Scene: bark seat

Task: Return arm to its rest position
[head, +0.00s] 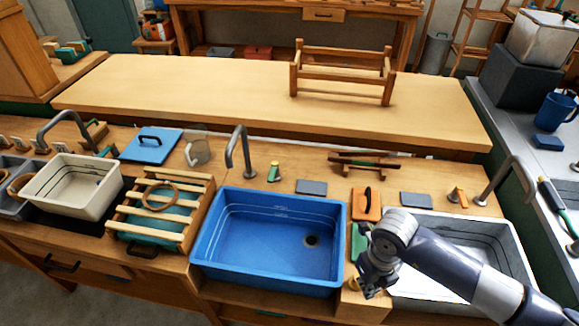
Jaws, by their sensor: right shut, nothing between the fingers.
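My right arm comes in from the lower right. My right gripper (372,283) is shut and empty, between the blue basin (267,240) and the white basin (510,250). The arm crosses in front of the white basin and hides part of it. Whether the gripper touches the counter edge below it, I cannot tell. My left arm and gripper do not show.
A slatted wooden rack (182,220) with a ring on it and a cream tub (72,186) stand left of the blue basin. Faucets rise behind the basins. An orange block (367,204) lies behind my gripper. A wooden frame (343,75) stands on the long, mostly clear table (200,90).

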